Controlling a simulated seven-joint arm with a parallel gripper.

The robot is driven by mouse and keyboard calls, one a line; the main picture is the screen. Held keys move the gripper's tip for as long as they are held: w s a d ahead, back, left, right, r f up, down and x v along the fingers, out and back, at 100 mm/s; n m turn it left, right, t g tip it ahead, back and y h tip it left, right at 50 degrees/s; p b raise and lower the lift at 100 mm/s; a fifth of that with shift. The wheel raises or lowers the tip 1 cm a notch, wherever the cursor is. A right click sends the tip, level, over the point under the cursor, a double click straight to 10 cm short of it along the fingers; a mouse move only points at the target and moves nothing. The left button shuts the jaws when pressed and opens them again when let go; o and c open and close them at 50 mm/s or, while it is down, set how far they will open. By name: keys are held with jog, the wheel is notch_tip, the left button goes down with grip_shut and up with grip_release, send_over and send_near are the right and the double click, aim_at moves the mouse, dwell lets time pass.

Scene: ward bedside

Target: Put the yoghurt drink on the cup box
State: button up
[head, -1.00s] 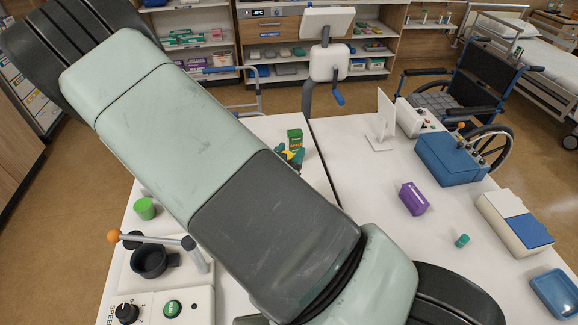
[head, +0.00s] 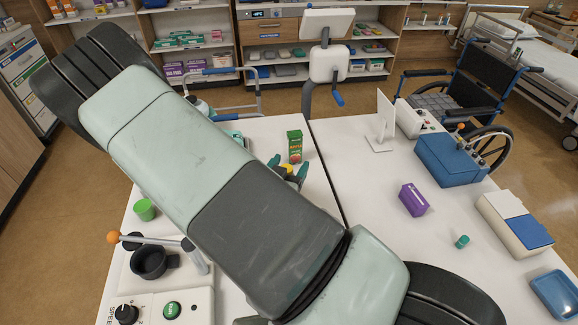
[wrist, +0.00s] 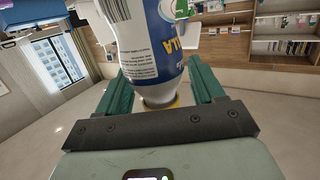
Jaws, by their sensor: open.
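The yoghurt drink (wrist: 150,45) is a white and blue bottle with printed lettering, large in the wrist view. Its narrow end lies between the two green fingers of my gripper (wrist: 160,88), with a yellow part showing at that end. My gripper is open around it. In the head view my gripper (head: 288,170) shows just past my forearm, with a yellow patch between its fingertips; my arm hides most of the bottle there. I cannot tell for certain which box is the cup box; a purple box (head: 413,198) lies on the right table.
A green carton (head: 294,146) stands just behind my gripper. Blue case (head: 451,158), white-and-blue box (head: 515,222), blue tray (head: 556,293) and small teal item (head: 462,241) are at right.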

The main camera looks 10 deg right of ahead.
jog(key=shift+s+r, duration=0.1)
jog(key=shift+r, duration=0.05)
jog(key=v, duration=1.2)
jog(key=w+a+r+m+g+y, duration=0.2)
jog(key=w+a+r+g+y, duration=0.2)
jog(key=w+a+g+y, duration=0.15)
notch_tip(320, 180, up, 11)
jog(key=s+n+y, duration=0.1)
jog(key=n+y, duration=0.2)
jog(key=y, duration=0.2)
jog(key=s+d+r+n+g+h, duration=0.1)
jog(key=s+d+r+n, duration=0.1)
jog(key=s+d+r, duration=0.4)
jog(key=s+d+r+n+g+h, duration=0.1)
jog(key=s+d+r+n+g, duration=0.1)
jog(key=s+d+r, duration=0.5)
jog(key=s+n, duration=0.1)
jog(key=s, duration=0.3)
jog(key=shift+s+r, duration=0.25)
